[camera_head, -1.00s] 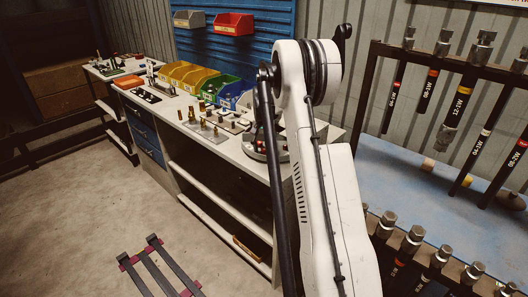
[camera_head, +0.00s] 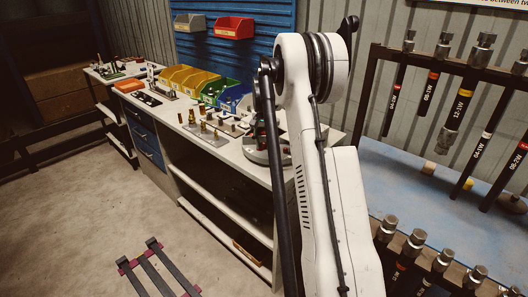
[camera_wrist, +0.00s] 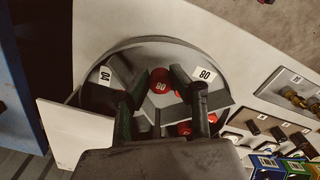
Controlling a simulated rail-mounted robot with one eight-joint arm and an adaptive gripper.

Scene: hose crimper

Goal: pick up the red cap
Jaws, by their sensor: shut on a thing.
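I cannot tell whether the cap is clear of the tray. Other red pieces (camera_wrist: 184,128) lie lower in the tray, partly hidden by the right finger. In the head view, my arm hides the gripper and the cap.
The round tray stands at the near end of a long workbench (camera_head: 185,135). Yellow, green and blue bins (camera_head: 214,90) and small fittings stand farther along it. A hose rack (camera_head: 455,60) is at the right. The floor (camera_head: 80,210) at left is largely clear.

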